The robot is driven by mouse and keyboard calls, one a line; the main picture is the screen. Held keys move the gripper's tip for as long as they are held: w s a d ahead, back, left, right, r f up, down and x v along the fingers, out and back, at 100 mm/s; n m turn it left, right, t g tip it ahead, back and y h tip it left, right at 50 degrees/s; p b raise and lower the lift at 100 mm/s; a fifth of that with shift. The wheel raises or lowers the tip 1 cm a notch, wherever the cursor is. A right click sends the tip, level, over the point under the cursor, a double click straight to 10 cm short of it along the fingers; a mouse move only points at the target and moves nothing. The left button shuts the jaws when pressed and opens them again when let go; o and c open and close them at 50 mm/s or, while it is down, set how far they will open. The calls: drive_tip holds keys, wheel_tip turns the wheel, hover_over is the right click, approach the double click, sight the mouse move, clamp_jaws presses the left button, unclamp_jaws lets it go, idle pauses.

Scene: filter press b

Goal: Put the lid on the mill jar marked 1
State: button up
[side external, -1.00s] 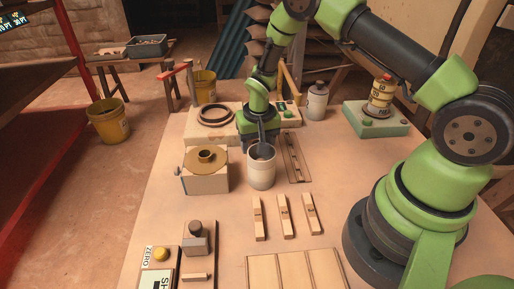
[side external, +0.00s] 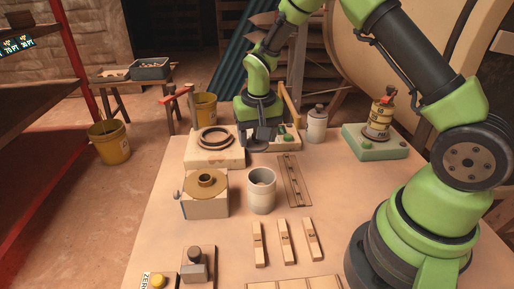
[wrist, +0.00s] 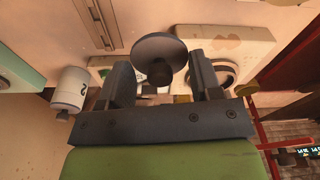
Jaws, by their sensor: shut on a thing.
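The dark round lid (wrist: 160,48) with a short knob is between my gripper's (wrist: 162,82) fingers in the wrist view. In the side view my gripper (side external: 258,130) is behind the open jar, low near the back of the table, with the dark disc just under it. A pale open-topped jar (side external: 261,192) stands upright in the middle of the table, apart from my gripper; its mark does not show. A second pale jar (side external: 316,124), with a dark top, stands at the back right; in the wrist view this jar (wrist: 68,92) bears a 2.
A block with a dark ring (side external: 214,139) is left of my gripper. A box with a brass round top (side external: 205,187) stands left of the open jar. A slotted strip (side external: 294,178) and several wooden bars (side external: 284,242) lie right and in front. A green stand (side external: 375,142) is at right.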

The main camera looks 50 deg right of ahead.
drive_tip(key=s+a+r, duration=0.6)
drive_tip(key=s+a, duration=0.1)
drive_tip(key=shift+s+f, duration=0.1)
drive_tip(key=shift+f, duration=3.05)
drive_tip(key=shift+f, duration=0.2)
drive_tip(key=o, duration=1.2)
drive_tip(key=shift+r, duration=0.1)
wheel_tip(320, 180, up, 7)
